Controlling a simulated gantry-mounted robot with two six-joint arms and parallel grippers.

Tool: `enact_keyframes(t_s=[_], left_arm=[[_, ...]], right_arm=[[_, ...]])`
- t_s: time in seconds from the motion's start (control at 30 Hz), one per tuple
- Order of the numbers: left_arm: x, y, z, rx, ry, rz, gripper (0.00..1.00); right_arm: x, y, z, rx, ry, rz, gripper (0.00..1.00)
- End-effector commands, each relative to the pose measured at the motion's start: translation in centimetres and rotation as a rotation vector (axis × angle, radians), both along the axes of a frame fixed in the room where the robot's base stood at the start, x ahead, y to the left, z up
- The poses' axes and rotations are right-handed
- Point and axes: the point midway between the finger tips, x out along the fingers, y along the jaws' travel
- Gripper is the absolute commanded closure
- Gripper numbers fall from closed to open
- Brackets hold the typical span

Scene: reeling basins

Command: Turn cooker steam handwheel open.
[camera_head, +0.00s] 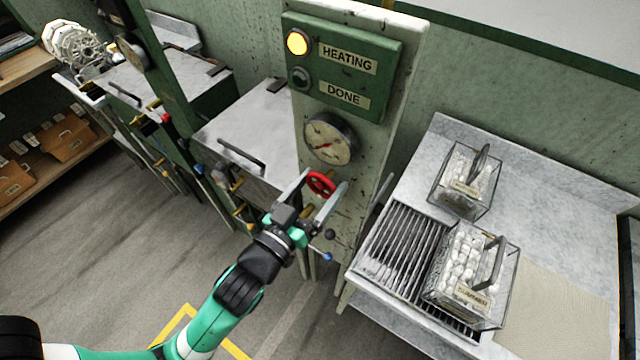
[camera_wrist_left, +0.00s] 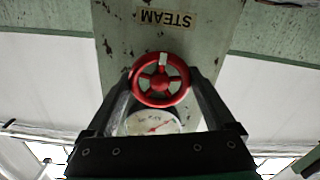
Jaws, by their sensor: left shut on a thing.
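The red steam handwheel (camera_head: 321,183) is on the front of the pale green post, below the round gauge (camera_head: 330,139). In the left wrist view the handwheel (camera_wrist_left: 160,80) is a spoked ring with a pale mark on its rim, and a label reading STEAM (camera_wrist_left: 166,18) appears upside down beyond it. My left gripper (camera_head: 322,196) is shut on the handwheel, with one finger on each side of its rim. The left wrist view shows the same gripper (camera_wrist_left: 160,82) around the wheel. My right gripper is not in view.
A green panel (camera_head: 350,63) above the gauge has a lit yellow HEATING lamp (camera_head: 297,43) and a dark DONE lamp (camera_head: 300,77). Wire baskets of white cocoons (camera_head: 467,270) stand on the bench at right. Levers with coloured knobs hang near the wheel.

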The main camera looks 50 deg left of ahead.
Motion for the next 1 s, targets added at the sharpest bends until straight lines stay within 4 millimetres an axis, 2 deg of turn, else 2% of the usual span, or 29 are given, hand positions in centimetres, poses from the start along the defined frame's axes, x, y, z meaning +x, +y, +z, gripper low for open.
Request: enact_keyframes(t_s=[0.23,0.27,0.3,0.57,0.67,0.77,0.9,1.0], left_arm=[[0.0,0.0,0.0,-0.005,-0.002,-0.001,0.67],[0.0,0.0,0.0,-0.005,-0.002,-0.001,0.06],[0.0,0.0,0.0,-0.005,-0.002,-0.001,0.0],[-0.1,-0.1,0.0,-0.003,0.0,-0.001,0.0],[-0.8,-0.4,-0.1,-0.003,0.0,-0.003,0.0],[-2.5,-0.9,-0.2,-0.002,0.003,-0.004,0.0],[-6.0,-1.9,-0.2,-0.002,0.003,-0.007,0.0],[-7.9,-2.4,0.5,-0.001,0.011,-0.003,0.0]], right_arm=[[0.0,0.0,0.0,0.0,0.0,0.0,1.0],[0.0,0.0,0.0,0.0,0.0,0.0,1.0],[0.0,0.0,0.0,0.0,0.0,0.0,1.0],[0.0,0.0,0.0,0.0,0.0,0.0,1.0],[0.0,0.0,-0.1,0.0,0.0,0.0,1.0],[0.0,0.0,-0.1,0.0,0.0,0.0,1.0],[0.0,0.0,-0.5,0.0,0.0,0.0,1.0],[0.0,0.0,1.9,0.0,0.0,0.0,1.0]])
